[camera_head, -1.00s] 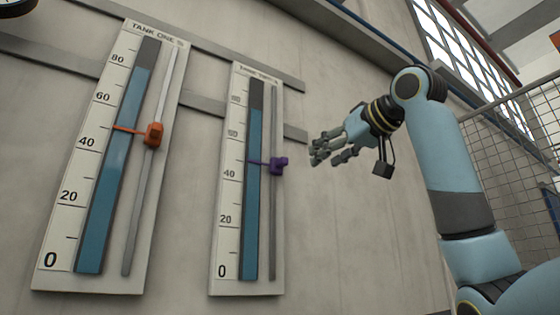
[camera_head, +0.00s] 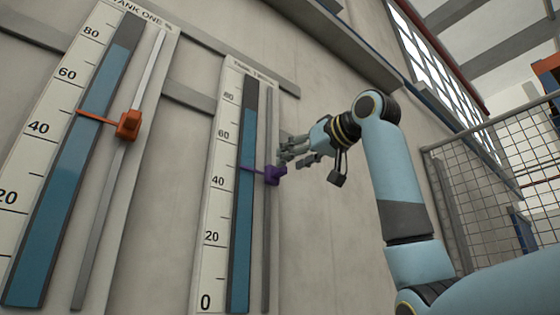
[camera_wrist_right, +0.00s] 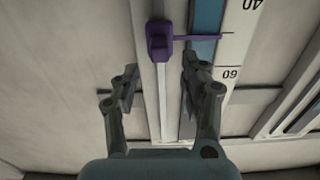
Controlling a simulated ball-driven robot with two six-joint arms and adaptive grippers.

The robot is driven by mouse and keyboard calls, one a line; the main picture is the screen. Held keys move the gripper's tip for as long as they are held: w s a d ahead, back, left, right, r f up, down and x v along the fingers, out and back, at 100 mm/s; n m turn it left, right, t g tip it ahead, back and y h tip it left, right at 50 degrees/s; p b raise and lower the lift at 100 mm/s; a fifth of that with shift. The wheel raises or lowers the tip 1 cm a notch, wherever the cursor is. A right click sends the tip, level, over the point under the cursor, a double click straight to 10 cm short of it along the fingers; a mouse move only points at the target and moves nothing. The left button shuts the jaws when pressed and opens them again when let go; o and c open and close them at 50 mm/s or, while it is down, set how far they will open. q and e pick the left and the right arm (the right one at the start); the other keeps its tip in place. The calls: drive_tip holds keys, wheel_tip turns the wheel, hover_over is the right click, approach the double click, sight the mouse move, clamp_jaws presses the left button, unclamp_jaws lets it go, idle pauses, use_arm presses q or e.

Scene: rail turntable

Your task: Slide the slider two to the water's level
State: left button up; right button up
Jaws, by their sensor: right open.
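The purple slider (camera_head: 273,175) is on the rail of the right-hand gauge, the tank two gauge (camera_head: 210,255). My left gripper is not in view.
The tank one gauge (camera_head: 165,25) with an orange slider (camera_head: 128,124) is on the wall to the left. Grey horizontal rails (camera_head: 188,97) run behind the gauges. A wire mesh fence (camera_head: 490,190) stands at the right.

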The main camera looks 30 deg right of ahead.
sight(277, 173)
drive_tip(key=w, duration=0.1)
drive_tip(key=w+p, duration=0.1)
drive_tip(key=w, duration=0.1)
drive_tip(key=shift+w+a, duration=0.2)
drive_tip(key=shift+w, duration=0.85)
drive_tip(key=c, duration=0.3)
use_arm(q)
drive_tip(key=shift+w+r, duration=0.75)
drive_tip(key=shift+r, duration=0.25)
use_arm(e)
clamp_jaws()
